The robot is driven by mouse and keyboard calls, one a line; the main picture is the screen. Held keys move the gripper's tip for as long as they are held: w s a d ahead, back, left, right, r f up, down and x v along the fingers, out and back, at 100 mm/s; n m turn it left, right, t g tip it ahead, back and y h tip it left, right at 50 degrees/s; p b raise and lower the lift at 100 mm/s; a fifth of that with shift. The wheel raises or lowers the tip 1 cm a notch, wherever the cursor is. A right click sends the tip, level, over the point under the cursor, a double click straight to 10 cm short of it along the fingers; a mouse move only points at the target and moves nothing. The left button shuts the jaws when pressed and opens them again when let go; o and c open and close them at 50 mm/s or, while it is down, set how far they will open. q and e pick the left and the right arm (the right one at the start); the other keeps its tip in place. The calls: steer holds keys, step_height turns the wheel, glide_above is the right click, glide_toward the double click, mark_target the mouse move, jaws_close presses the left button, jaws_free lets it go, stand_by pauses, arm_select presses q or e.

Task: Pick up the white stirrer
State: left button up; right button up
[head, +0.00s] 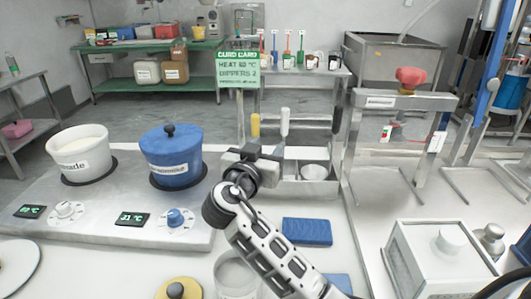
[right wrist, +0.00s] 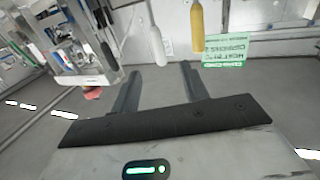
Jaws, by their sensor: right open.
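The white stirrer (head: 285,122) stands upright beside a yellow one (head: 255,125) at the rack behind the counter. In the right wrist view, which is turned upside down, the white stirrer (right wrist: 155,35) shows with its handle end between the fingertips in the picture. My right gripper (head: 266,150) is just in front of and below the stirrer handles in the head view. In the right wrist view the jaws (right wrist: 157,70) are open and empty, and the stirrer looks beyond them. My left gripper does not show.
A blue lidded pot (head: 172,160) and a white pot (head: 78,152) stand on the heater at left. A metal frame (head: 345,150) stands to the right. A blue cloth (head: 307,231) lies beside my right arm.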

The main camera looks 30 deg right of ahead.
mark_target(283, 123)
steer(key=x, duration=0.3)
steer(key=p+x, duration=0.1)
steer(key=x, duration=0.2)
steer(key=p+x, duration=0.1)
steer(key=x, duration=0.2)
steer(key=shift+s+d+r, duration=0.2)
steer(key=shift+s+d, duration=0.05)
steer(key=shift+s, duration=0.05)
steer(key=shift+w+d, duration=0.6)
steer(key=p+x, duration=0.1)
steer(key=x, duration=0.2)
steer(key=shift+w+d+p, duration=0.15)
steer(key=shift+w+p, duration=0.1)
steer(key=shift+p, duration=0.1)
steer(key=shift+w+d, duration=0.3)
steer(key=shift+d, duration=0.05)
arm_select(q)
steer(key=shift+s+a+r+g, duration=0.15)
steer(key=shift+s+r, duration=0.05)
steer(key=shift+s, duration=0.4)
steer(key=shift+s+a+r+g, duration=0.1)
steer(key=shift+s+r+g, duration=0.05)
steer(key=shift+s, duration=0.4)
arm_select(e)
jaws_close()
